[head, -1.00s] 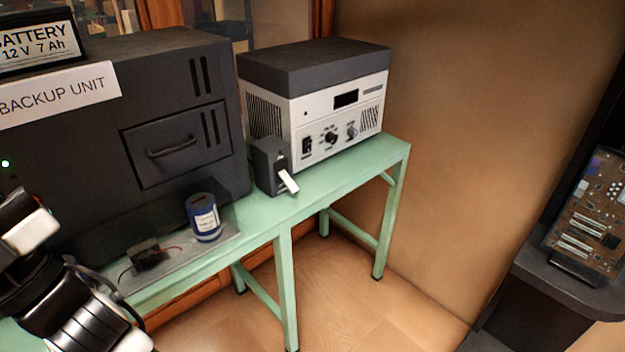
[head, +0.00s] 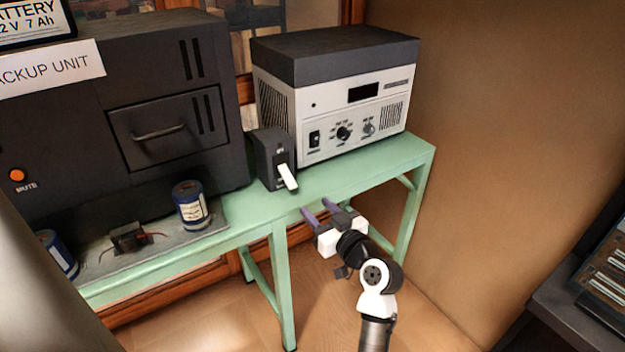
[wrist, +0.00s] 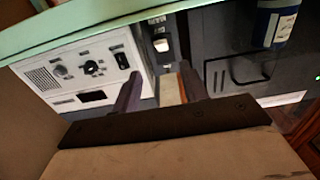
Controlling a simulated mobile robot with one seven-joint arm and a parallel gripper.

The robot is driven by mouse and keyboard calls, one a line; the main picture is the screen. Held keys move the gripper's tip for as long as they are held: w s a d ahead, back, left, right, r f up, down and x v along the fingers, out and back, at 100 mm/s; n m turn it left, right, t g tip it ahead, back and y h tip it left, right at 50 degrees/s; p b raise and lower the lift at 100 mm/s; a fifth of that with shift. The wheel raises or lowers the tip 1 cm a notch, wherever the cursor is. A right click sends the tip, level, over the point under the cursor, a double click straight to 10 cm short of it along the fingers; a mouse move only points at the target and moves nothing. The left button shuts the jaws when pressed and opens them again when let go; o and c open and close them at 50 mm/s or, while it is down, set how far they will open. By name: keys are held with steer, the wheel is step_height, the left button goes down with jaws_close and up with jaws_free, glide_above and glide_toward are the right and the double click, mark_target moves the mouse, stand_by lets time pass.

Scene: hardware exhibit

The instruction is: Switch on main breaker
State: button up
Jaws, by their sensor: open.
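The main breaker is most likely the small dark box (head: 273,157) on the green bench, between the backup unit and the white-fronted unit. Its white lever (head: 287,177) points down and outward. In the wrist view, which is upside down, the breaker (wrist: 178,27) and its lever (wrist: 161,45) show beyond the fingers. My gripper (head: 318,208) is open and empty in front of the bench edge, right of and lower than the lever in the head view. Its two fingers (wrist: 160,76) are apart and do not touch the lever. Printing on the breaker is too small to read.
The dark backup unit (head: 165,90) stands left and the white-fronted unit (head: 345,115) with knobs right, both close to the breaker. The green bench (head: 335,183) is bare before the white-fronted unit.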

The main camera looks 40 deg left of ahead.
mark_target(291, 182)
steer(key=p+x, duration=0.1)
steer(key=x, duration=0.5)
steer(key=p+x, duration=0.2)
steer(key=x, duration=0.4)
steer(key=shift+a+r, duration=0.15)
steer(key=shift+r, duration=0.1)
steer(key=shift+w+a+f+p, duration=0.1)
steer(key=shift+w+a+p, duration=0.2)
steer(key=shift+a, duration=0.35)
steer(key=shift+c, duration=0.3)
jaws_close()
